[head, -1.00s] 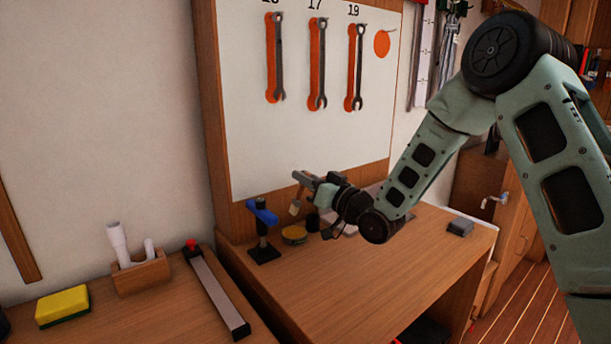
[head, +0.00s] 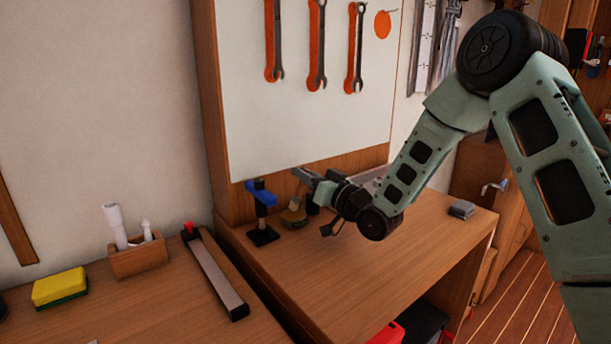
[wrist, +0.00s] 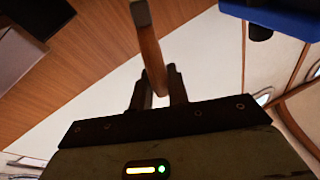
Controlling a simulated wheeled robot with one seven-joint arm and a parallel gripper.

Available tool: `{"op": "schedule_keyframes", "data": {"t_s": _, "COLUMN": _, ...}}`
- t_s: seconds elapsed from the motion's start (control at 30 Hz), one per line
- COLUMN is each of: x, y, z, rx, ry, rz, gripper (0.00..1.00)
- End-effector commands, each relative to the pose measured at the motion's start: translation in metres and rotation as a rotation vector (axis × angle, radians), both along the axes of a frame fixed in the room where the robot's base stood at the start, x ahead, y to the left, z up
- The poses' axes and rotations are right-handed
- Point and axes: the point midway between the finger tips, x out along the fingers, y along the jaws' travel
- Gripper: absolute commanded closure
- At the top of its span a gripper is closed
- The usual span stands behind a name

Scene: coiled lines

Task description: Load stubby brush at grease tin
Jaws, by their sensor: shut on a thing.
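The stubby brush, a wooden handle, is held in my gripper (head: 304,176), which is shut on it. In the wrist view the brush (wrist: 151,55) runs up from between the two fingers (wrist: 160,98), and its end looks greyish.
A grey block (head: 461,209) lies at the bench's right. A yellow sponge (head: 60,288) and wooden holder (head: 139,256) are at left. The bench front is clear.

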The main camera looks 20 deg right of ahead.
Motion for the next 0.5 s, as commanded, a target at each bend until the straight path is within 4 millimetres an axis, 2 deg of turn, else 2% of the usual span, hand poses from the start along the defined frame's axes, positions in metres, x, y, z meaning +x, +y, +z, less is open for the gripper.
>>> {"op": "schedule_keyframes", "data": {"t_s": 0.5, "x": 0.0000, "y": 0.0000, "z": -0.0042, "rx": 0.000, "ry": 0.000, "rz": 0.000, "gripper": 1.00}}
